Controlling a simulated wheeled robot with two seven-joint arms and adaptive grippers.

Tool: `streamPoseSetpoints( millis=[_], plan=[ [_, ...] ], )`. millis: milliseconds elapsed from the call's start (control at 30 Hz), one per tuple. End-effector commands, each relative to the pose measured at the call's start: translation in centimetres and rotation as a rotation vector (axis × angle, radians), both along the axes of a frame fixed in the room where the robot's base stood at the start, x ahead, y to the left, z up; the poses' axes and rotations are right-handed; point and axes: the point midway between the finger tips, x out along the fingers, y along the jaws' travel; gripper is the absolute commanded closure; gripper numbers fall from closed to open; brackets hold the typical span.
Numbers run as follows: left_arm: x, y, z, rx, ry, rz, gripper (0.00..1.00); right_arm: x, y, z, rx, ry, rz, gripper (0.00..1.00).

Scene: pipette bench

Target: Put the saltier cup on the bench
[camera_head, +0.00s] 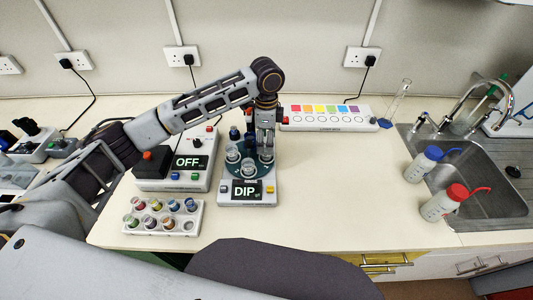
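A white device whose display reads DIP (246,199) stands on the bench (340,190). It carries a dark green round plate with several small clear cups on it. One cup stands at the plate's left (232,154), one at the front (248,168) and one at the right (266,156). I cannot tell from their looks which is saltier. My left gripper (265,142) points down over the right side of this plate, just above or at the right cup. Whether its fingers touch or hold a cup is too small to tell. My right gripper is not in view.
A white device reading OFF (187,162) stands left of the plate. A white rack (164,225) of coloured cups is at front left. A colour strip box (325,124) is behind. Two wash bottles (436,208) (418,170) stand by the sink (485,185). The middle right bench is clear.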

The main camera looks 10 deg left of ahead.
Motion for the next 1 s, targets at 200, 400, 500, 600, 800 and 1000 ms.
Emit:
streamPoseSetpoints(
  millis=[200, 400, 500, 600, 800, 1000],
  plan=[
    [0.1, 0.0, -1.2, 0.001, 0.002, 0.001, 0.38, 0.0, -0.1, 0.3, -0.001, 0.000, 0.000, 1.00],
    [0.3, 0.0, -3.5, 0.002, 0.002, 0.001, 0.38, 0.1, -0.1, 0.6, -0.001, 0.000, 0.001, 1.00],
    [0.3, 0.0, -4.4, 0.001, 0.001, 0.001, 0.38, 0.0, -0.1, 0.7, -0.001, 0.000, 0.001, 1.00],
    [0.3, 0.0, -5.0, 0.001, 0.001, 0.000, 0.38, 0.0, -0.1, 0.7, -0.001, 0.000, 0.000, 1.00],
    [0.3, 0.0, -5.2, 0.000, 0.000, 0.000, 0.38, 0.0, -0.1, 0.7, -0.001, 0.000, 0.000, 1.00],
    [0.3, 0.0, -5.2, 0.001, 0.000, 0.000, 0.38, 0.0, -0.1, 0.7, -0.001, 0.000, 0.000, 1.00]
  ],
)
